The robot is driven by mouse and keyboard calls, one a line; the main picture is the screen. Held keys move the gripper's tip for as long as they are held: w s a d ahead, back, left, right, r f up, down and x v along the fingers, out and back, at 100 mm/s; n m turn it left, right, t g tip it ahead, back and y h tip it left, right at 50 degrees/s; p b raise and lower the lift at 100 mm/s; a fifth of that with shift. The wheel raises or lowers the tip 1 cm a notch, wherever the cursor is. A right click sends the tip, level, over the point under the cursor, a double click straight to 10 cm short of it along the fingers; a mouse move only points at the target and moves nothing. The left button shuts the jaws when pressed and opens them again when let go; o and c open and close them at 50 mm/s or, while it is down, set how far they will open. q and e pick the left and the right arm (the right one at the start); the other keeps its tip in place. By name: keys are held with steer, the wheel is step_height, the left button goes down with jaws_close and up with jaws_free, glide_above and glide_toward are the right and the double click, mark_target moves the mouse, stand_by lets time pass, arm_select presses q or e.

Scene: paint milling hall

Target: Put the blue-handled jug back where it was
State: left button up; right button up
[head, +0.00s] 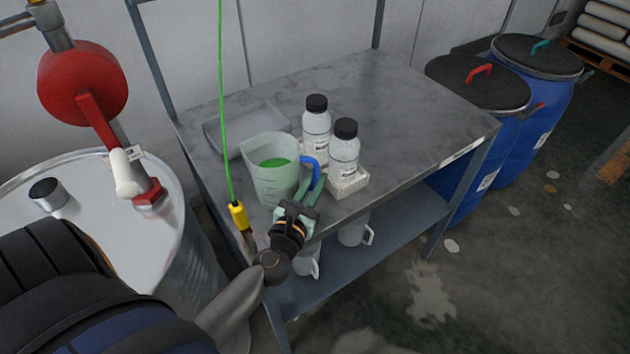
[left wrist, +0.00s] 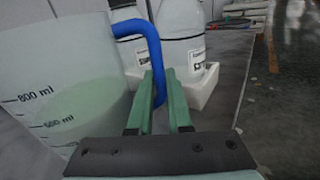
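The blue-handled jug (head: 262,182) is translucent, with green liquid inside. It is upright at the front left edge of the grey table; I cannot tell whether its base touches the top. Its blue handle (head: 317,172) points right. My left gripper (head: 312,188) is at this handle. In the left wrist view the blue handle (left wrist: 153,52) runs down between the two green fingers (left wrist: 160,100), which are close together around it. The jug's wall with its ml marks (left wrist: 50,75) fills the left of that view. My right gripper is in neither view.
Two black-capped bottles (head: 316,125) (head: 345,150) stand right of the jug in a white holder (head: 348,186). A shallow grey tray (head: 222,142) lies behind it. A green cord with a yellow end (head: 238,215) hangs left. More jugs (head: 353,232) stand below. The table's right is clear.

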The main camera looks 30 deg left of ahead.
arm_select(q)
steer(key=o, duration=0.3)
steer(key=shift+o, duration=0.2)
